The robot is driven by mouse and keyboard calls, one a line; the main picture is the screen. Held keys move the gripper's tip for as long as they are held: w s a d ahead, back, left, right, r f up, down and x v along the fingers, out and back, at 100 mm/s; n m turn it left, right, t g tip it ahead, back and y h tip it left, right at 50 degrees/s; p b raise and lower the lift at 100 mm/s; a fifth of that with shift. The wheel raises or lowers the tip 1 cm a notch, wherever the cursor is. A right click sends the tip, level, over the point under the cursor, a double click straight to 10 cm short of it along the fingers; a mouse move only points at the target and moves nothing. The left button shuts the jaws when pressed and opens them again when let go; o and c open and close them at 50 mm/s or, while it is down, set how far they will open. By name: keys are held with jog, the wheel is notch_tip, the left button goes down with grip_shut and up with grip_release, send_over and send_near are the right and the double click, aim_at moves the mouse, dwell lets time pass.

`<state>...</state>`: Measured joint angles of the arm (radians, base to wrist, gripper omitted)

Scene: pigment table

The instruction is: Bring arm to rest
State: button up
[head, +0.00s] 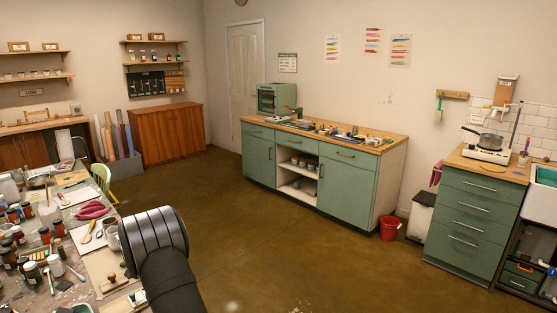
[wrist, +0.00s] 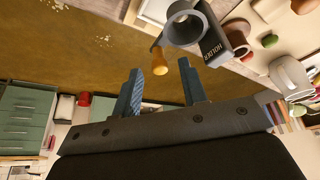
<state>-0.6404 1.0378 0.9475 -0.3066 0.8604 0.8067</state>
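In the wrist view my gripper (wrist: 160,68) has its two blue fingers apart, with a clear gap between them and nothing clamped. A small yellow-brown wooden piece (wrist: 158,64) shows beyond the left fingertip, close to it in the picture; I cannot tell whether they touch. A grey cup-shaped piece (wrist: 186,24) and a dark block lettered HOLDER (wrist: 214,47) lie beyond the fingers. In the head view my dark arm is at the bottom over the cluttered table's right edge, and the gripper itself does not show there.
The work table (head: 62,290) at left is crowded with jars, a pink glove-like item (head: 92,210) and papers. In the wrist view a pale mug (wrist: 290,78) is at right. Open brown floor (head: 290,250) lies right of the arm. Green cabinets (head: 345,182) stand farther back.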

jog(key=v, duration=1.8)
jog(key=x, duration=1.9)
jog(key=shift+s+f, duration=0.15)
jog(key=shift+f, duration=0.05)
jog(key=v, duration=1.7)
jog(key=w+a+f+m+g, duration=0.2)
jog(key=w+m+g, duration=0.2)
jog(key=m, duration=0.5)
jog(key=shift+w+a+f, duration=0.15)
jog(key=shift+w+f, duration=0.25)
jog(key=shift+w, duration=0.15)
jog(key=shift+o, duration=0.2)
